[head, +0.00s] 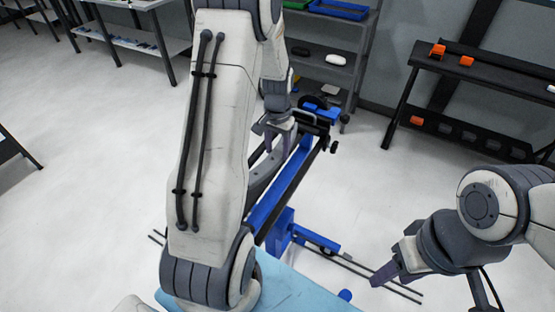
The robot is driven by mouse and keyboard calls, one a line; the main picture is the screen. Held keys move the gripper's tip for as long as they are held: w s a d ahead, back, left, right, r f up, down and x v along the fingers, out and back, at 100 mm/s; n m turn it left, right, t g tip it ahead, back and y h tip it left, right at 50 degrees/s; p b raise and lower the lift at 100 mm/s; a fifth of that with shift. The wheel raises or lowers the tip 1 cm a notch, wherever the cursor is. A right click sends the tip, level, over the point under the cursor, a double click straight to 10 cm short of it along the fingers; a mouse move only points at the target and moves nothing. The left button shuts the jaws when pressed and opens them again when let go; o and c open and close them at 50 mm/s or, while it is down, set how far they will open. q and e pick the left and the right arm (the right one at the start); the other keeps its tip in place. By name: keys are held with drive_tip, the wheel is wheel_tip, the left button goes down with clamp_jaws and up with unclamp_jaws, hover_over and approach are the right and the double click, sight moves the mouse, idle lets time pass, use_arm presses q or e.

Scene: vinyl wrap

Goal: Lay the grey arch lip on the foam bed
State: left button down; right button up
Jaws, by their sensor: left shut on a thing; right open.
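My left arm's big white link fills the middle-left of the head view. Its gripper (277,140) is beyond it, shut on the grey arch lip (266,172), a curved grey strip. The lip is beside the blue beam of a stand and is partly hidden by my arm. I cannot tell whether the lip touches the stand. A light blue padded surface (290,292), seemingly the foam bed, shows at the bottom edge, partly hidden by my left arm. My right gripper (380,280) is open and empty at the lower right, apart from the stand.
The blue stand (286,180) with dark fittings runs from centre to lower middle, with thin dark rods (375,277) low by the floor. A grey shelf rack (325,68) and a dark bench (470,75) with orange items stand behind.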

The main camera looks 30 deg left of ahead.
sight(277, 155)
use_arm(q)
drive_tip(key=shift+s+d+f, duration=0.2)
drive_tip(key=shift+s+f, duration=0.2)
drive_tip(key=shift+s, duration=0.1)
wheel_tip(277, 155, down, 3)
drive_tip(key=shift+f+p, duration=0.2)
drive_tip(key=shift+p, duration=0.35)
drive_tip(key=shift+f, duration=0.2)
drive_tip(key=shift+f, duration=0.2)
drive_tip(key=shift+c, duration=1.2)
unclamp_jaws()
drive_tip(key=shift+r, duration=0.2)
